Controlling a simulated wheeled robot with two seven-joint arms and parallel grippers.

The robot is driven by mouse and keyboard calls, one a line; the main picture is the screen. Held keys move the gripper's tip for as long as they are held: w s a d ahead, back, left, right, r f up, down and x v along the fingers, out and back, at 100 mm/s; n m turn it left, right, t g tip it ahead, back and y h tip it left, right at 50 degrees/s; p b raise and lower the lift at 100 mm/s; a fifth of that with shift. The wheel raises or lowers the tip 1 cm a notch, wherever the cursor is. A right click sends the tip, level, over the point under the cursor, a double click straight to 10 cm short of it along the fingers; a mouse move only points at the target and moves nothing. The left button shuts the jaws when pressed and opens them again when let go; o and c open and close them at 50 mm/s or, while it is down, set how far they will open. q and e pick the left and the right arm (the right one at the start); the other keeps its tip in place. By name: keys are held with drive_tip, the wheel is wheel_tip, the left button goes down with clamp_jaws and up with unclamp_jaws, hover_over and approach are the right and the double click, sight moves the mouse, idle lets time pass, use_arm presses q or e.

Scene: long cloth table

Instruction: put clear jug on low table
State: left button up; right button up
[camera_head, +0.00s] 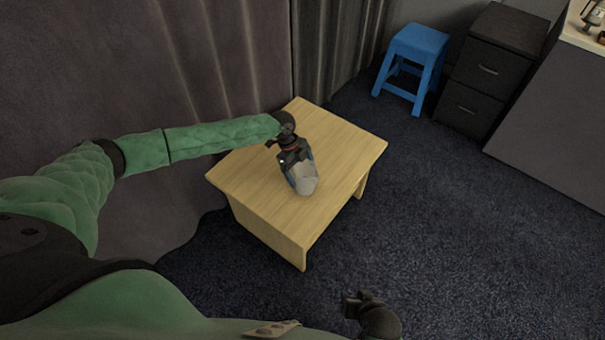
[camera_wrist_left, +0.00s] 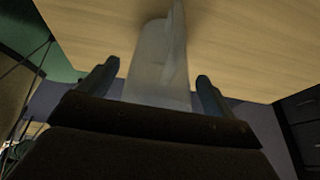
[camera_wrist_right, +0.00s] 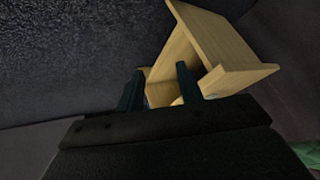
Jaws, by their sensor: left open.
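The clear jug (camera_head: 306,184) is over the middle of the low wooden table (camera_head: 250,186), partly hidden by my left gripper (camera_head: 295,167). In the left wrist view the pale, see-through jug (camera_wrist_left: 158,68) lies between the two spread fingers of my left gripper (camera_wrist_left: 158,82). Its far end meets or nearly meets the tabletop (camera_wrist_left: 240,40), where a soft shadow shows. The left fingers are open, with gaps at their tips beside the jug. My right gripper (camera_head: 352,304) is open and empty, low and in front of the table; its fingers (camera_wrist_right: 160,84) are spread.
A blue stool (camera_head: 418,58) and a dark drawer cabinet (camera_head: 487,75) stand at the back right, near a counter (camera_head: 555,100). A grey curtain (camera_head: 335,50) hangs behind the table. Dark carpet (camera_head: 470,230) right of the table is clear.

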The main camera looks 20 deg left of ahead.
use_arm(q)
drive_tip(key=v, duration=0.9)
drive_tip(key=shift+a+r, duration=0.1)
drive_tip(key=shift+r, duration=0.2)
drive_tip(key=shift+a+r, duration=0.1)
drive_tip(key=shift+r, duration=0.2)
use_arm(e)
wheel_tip(320, 180, down, 3)
drive_tip(key=shift+s+f, duration=0.1)
drive_tip(key=shift+s, duration=0.05)
